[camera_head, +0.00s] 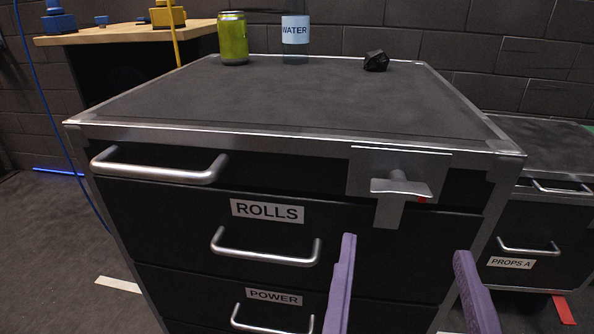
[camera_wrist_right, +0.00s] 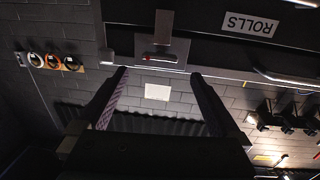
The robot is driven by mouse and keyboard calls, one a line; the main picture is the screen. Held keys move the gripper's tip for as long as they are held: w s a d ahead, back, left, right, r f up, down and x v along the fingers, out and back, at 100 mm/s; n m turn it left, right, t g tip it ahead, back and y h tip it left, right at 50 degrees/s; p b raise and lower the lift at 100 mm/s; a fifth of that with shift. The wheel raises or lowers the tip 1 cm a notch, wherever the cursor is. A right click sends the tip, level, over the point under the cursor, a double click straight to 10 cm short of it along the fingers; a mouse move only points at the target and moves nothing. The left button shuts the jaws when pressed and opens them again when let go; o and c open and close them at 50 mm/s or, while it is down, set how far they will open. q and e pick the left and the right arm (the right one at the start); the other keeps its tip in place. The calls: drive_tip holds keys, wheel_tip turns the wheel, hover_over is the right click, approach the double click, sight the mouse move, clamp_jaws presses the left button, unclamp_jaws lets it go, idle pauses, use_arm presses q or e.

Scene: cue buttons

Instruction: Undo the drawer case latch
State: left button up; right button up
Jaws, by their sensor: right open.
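The drawer case (camera_head: 280,100) is a dark cabinet with metal edging. Its latch (camera_head: 400,188) is a silver T-shaped handle on a grey plate at the upper right of the front, with a small red mark beside it. The latch also shows in the right wrist view (camera_wrist_right: 160,57), which is upside down. My right gripper (camera_head: 405,250) has two purple fingers, open and empty, below the latch and apart from it. In the right wrist view the fingers (camera_wrist_right: 162,75) spread either side of the latch. My left gripper is not in view.
Drawer handles (camera_head: 265,255) stick out from the front, with labels ROLLS (camera_head: 267,211) and POWER (camera_head: 273,296). A green can (camera_head: 233,40), a water bottle (camera_head: 295,35) and a black lump (camera_head: 375,61) stand on top. Another cabinet (camera_head: 540,200) is at the right.

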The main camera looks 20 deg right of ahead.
sight(401, 198)
drive_tip(key=x, duration=0.8)
drive_tip(key=shift+w+d+b, duration=0.15)
drive_tip(key=shift+w+b, duration=0.05)
drive_tip(key=shift+b, duration=0.2)
drive_tip(key=shift+c, duration=0.2)
drive_tip(key=c, duration=1.2)
drive_tip(key=shift+o, duration=0.2)
drive_tip(key=shift+r, duration=0.1)
